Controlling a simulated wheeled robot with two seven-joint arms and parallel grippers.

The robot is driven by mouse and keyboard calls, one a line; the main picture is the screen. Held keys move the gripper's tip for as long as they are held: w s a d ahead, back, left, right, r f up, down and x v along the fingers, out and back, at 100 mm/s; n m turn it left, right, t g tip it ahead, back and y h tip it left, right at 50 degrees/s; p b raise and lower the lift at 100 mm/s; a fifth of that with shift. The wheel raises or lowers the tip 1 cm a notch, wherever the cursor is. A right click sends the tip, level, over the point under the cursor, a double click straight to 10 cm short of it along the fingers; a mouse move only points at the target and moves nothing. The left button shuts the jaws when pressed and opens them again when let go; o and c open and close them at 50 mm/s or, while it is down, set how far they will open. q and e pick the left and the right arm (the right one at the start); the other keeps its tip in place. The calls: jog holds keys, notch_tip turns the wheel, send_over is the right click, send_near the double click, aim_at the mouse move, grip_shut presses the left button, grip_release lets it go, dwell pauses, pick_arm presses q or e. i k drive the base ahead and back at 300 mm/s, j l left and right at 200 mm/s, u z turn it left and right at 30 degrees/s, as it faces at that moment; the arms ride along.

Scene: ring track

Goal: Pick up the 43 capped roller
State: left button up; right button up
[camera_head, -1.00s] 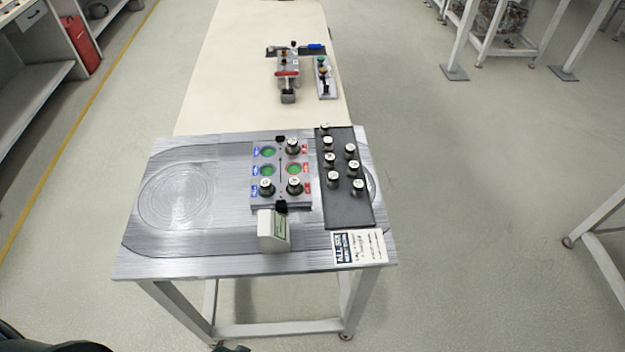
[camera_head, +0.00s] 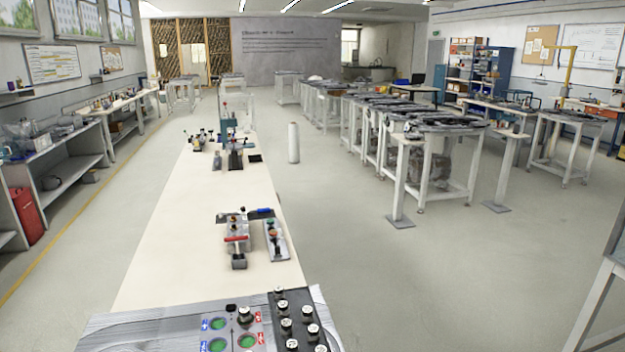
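Several capped rollers (camera_head: 307,312) with pale tops stand on a dark mat (camera_head: 297,298) at the bottom of the view. One more capped roller (camera_head: 244,314) stands in the grey fixture plate (camera_head: 232,335) to the left of the mat. The marks on the caps are too small to read, so I cannot tell which one is 43. The near parts of the plate, mat and metal table (camera_head: 150,335) are cut off by the bottom edge. Neither of my grippers is in view.
A long cream table (camera_head: 185,240) runs away behind the metal table, carrying a red-handled fixture (camera_head: 237,240) and a small rack (camera_head: 276,240). A white cylinder (camera_head: 293,143) stands on the floor. Shelves line the left. Open floor lies to the right.

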aim_at(279, 290)
jog(key=i+l+u, duration=0.1)
jog(key=l, duration=0.35)
jog(key=i+l+u, duration=0.1)
jog(key=i+l, duration=0.15)
jog(key=l, duration=0.25)
jog(key=i+l+u, duration=0.1)
jog(key=l, duration=0.4)
jog(key=i+l+u, duration=0.1)
jog(key=l, duration=0.4)
jog(key=i+l+u, duration=0.15)
jog(key=l, duration=0.35)
jog(key=i+l+u, duration=0.1)
jog(key=l, duration=0.4)
jog(key=i, duration=0.05)
